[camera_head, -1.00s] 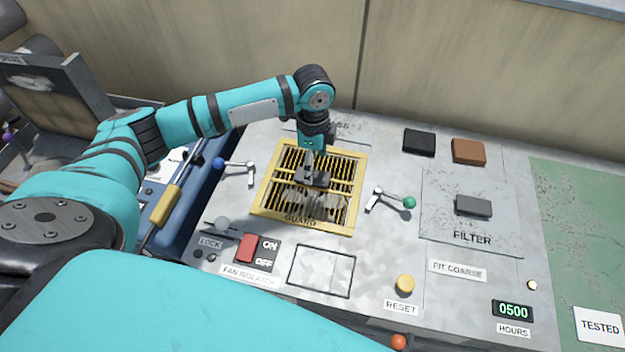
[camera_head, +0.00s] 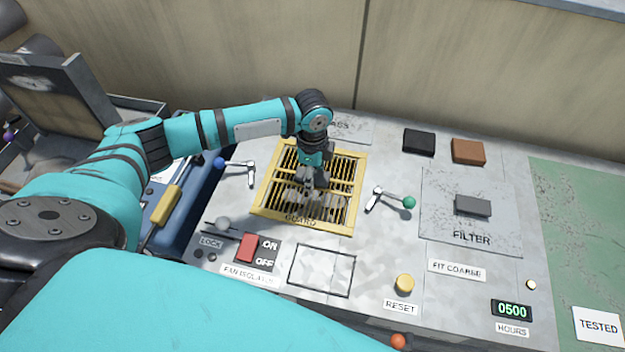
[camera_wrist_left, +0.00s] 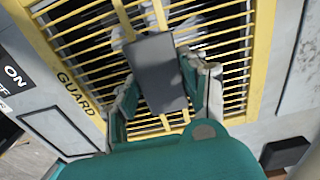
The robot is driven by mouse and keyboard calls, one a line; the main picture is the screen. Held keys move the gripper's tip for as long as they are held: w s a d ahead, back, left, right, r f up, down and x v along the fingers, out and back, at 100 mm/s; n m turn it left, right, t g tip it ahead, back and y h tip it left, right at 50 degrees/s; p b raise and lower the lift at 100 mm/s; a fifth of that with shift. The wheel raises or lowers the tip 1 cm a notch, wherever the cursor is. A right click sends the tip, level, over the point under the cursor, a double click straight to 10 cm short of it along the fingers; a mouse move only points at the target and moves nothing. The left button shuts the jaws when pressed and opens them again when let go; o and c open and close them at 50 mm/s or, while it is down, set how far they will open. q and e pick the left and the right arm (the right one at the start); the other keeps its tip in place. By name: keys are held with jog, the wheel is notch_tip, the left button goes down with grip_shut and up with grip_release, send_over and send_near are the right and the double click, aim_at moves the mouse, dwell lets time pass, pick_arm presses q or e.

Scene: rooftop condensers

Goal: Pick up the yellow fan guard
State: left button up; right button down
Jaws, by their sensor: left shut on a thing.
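The yellow fan guard (camera_head: 335,229) is a square slatted grille marked GUARD, lying on the grey panel. In the left wrist view its yellow frame (camera_wrist_left: 50,60) and slats fill most of the picture. A grey block-shaped handle (camera_wrist_left: 157,65) sits at its middle. My left gripper (camera_head: 313,180) reaches down onto the middle of the guard. In the left wrist view its fingers (camera_wrist_left: 163,92) are shut on the handle, one on each side. The guard appears to lie flat in its place. The head view mostly hides the handle behind the gripper. My right gripper is not in view.
A lever with a blue knob (camera_head: 219,162) stands left of the guard, and one with a green knob (camera_head: 409,202) stands right. A red isolator switch (camera_head: 247,247), a yellow reset button (camera_head: 404,282) and a grey filter block (camera_head: 473,206) are nearby. An outlined square (camera_head: 321,270) is bare.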

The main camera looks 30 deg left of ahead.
pick_arm(q)
grip_shut()
jog(key=shift+r, duration=0.1)
